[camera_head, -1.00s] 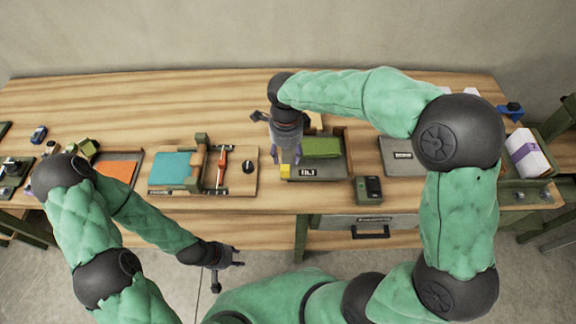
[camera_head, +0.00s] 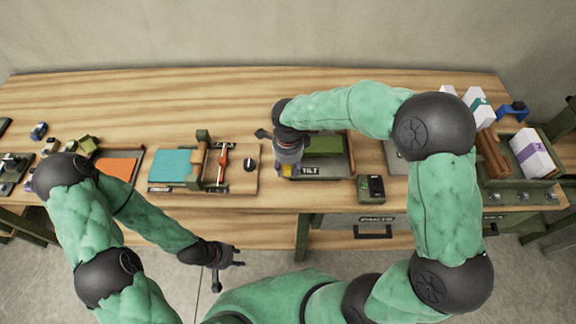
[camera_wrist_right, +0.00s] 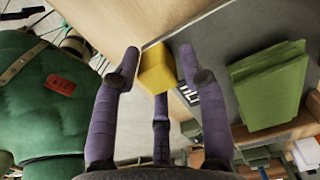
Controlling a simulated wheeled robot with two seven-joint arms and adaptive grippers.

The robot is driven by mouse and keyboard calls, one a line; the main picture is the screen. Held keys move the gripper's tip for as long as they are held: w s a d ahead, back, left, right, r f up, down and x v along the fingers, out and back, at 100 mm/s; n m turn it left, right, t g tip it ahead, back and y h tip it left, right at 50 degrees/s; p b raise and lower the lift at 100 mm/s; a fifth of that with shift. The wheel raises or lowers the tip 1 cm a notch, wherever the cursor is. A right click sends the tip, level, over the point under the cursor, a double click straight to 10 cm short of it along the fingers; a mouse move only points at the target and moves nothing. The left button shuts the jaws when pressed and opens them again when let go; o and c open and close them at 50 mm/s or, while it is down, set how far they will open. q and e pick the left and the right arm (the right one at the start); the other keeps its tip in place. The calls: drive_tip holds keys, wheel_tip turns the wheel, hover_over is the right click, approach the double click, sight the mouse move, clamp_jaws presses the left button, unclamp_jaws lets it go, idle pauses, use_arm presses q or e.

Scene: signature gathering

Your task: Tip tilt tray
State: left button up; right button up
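The tilt tray (camera_head: 325,171) is a grey plate with a "TILT" label at its front, on the middle of the workbench. A green slab (camera_head: 323,146) rests on it and also shows in the right wrist view (camera_wrist_right: 270,85). A yellow block (camera_wrist_right: 157,68) is at the tray's left edge; I cannot tell whether it is fixed there. My right gripper (camera_wrist_right: 158,68) points down over that edge, its purple fingers apart on either side of the yellow block. No firm grip shows. My left gripper (camera_head: 236,257) hangs in front of the bench, away from the tray; its fingers are too small to judge.
Left of the tray is a wooden board (camera_head: 238,179) with a teal sheet, a red-handled part and a black knob. A dark box (camera_head: 370,188) stands near the front edge, right of the tray. White boxes (camera_head: 533,152) stand far right. The bench behind is mostly clear.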

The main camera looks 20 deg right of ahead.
drive_tip(key=shift+a, duration=0.1)
clamp_jaws()
drive_tip(key=p, duration=0.1)
drive_tip(key=d+r+y+p, duration=0.1)
drive_tip(key=r+g+p, duration=0.1)
drive_tip(key=p, duration=0.1)
drive_tip(key=shift+w+d+r+y, duration=0.15)
drive_tip(key=shift+w+r+y, duration=0.05)
drive_tip(key=shift+w+y, duration=0.1)
drive_tip(key=shift+w+d+r+y+p, duration=0.3)
drive_tip(key=shift+y+p, duration=0.2)
drive_tip(key=shift+p, duration=0.1)
drive_tip(key=shift+o, duration=2.3)
unclamp_jaws()
drive_tip(key=shift+d+g, duration=0.2)
drive_tip(key=shift+g, duration=0.1)
drive_tip(key=shift+s+a, duration=0.1)
drive_tip(key=shift+a, duration=0.15)
